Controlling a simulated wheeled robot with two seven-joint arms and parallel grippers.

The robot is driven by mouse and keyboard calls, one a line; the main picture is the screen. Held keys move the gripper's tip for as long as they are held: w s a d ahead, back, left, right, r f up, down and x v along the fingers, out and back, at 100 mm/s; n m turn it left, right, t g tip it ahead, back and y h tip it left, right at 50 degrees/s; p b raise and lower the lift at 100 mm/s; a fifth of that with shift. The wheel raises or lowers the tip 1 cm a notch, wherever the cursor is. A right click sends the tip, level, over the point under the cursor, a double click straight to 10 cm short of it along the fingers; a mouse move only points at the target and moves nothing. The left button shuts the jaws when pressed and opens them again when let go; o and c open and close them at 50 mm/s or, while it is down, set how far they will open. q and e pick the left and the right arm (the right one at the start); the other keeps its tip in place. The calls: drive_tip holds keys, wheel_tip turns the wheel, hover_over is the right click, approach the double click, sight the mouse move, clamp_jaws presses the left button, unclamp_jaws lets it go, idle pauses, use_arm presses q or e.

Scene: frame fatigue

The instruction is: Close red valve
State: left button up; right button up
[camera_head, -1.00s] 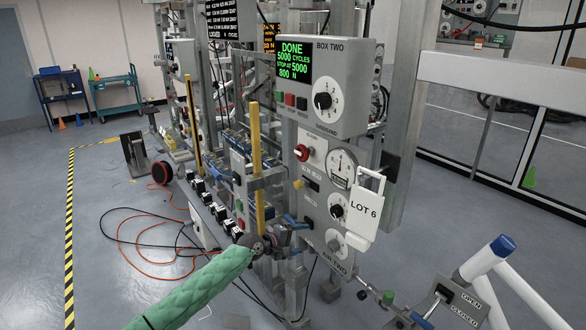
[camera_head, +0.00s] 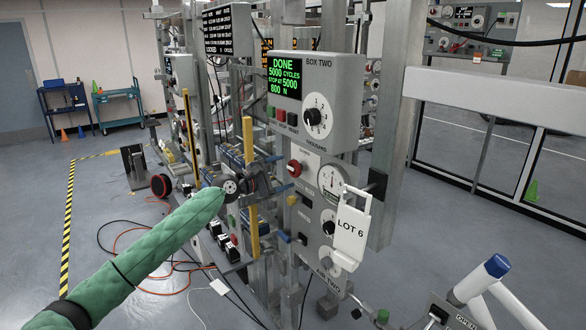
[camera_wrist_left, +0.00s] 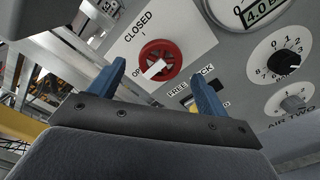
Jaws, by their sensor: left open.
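The red valve (camera_head: 296,168) is a round red knob on the grey front panel below the BOX TWO display. In the left wrist view the red valve (camera_wrist_left: 172,52) has a white bar across it, slanting with its lower left end toward the partly hidden "OP" lettering. "CLOSED" is printed above it. My left gripper (camera_head: 274,168) is just left of the valve in the head view. In the wrist view the two blue fingers of my left gripper (camera_wrist_left: 159,72) are apart and empty, with the valve showing between and beyond their tips. Contact cannot be told. My right gripper is not in view.
A yellow upright bar (camera_head: 249,190) stands close by my left gripper. Cables lie on the floor. The floor at left is mostly clear.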

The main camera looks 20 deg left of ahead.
sight(292, 170)
use_arm(q)
drive_tip(key=shift+p+x, duration=0.6)
drive_tip(key=shift+x, duration=1.8)
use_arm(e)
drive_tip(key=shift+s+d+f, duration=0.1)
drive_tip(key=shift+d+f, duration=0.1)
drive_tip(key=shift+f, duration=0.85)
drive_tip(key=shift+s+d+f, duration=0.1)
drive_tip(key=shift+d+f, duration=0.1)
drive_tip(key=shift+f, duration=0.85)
use_arm(q)
drive_tip(key=shift+c, duration=0.3)
drive_tip(key=shift+f, duration=0.1)
drive_tip(key=c, duration=0.9)
